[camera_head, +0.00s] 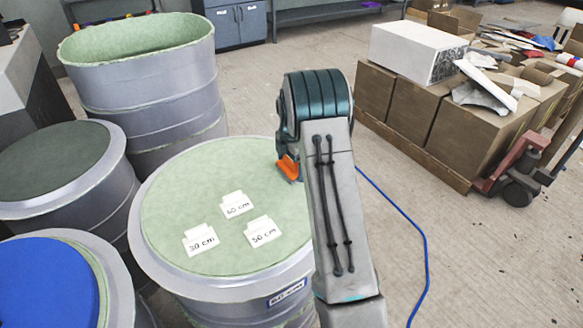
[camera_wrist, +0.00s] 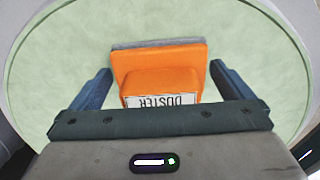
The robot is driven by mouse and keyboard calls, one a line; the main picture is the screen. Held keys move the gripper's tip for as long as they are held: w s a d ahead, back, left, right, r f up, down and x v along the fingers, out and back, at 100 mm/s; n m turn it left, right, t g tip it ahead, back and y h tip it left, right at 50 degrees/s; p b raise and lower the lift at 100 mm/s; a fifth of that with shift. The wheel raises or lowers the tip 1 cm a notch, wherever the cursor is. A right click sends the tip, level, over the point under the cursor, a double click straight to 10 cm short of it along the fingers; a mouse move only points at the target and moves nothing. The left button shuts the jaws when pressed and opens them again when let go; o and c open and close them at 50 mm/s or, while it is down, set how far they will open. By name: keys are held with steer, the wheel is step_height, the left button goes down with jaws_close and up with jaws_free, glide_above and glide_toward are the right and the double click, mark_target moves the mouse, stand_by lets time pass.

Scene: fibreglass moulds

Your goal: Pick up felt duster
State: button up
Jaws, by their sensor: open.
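The felt duster (camera_wrist: 155,62) is an orange block with a raised grip, a grey felt edge and a label reading DUSTER. It lies on the pale green round top (camera_head: 165,215) of a grey drum-shaped mould. In the head view only a small orange part of the duster (camera_head: 289,167) shows beside my arm. My gripper (camera_wrist: 160,75) is open, with one dark finger on each side of the duster and gaps visible between. In the head view my arm hides the fingers. I cannot tell how far the fingertips are above the green top.
Three white cards (camera_head: 236,205) marked with sizes lie on the same top. A tall open mould (camera_head: 140,75), a dark-topped one (camera_head: 50,160) and a blue-topped one (camera_head: 45,285) stand at left. Boxes on a pallet (camera_head: 440,120) are at right. A blue cable (camera_head: 424,240) crosses the floor.

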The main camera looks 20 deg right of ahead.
steer(key=c, duration=0.8)
steer(key=shift+o, duration=0.2)
steer(key=shift+r, duration=0.1)
steer(key=shift+r, duration=0.6)
step_height(320, 180, up, 3)
steer(key=shift+f, duration=0.15)
steer(key=s+d+r, duration=0.6)
steer(key=s+r, duration=0.1)
steer(key=s, duration=0.3)
steer(key=shift+b, duration=0.4)
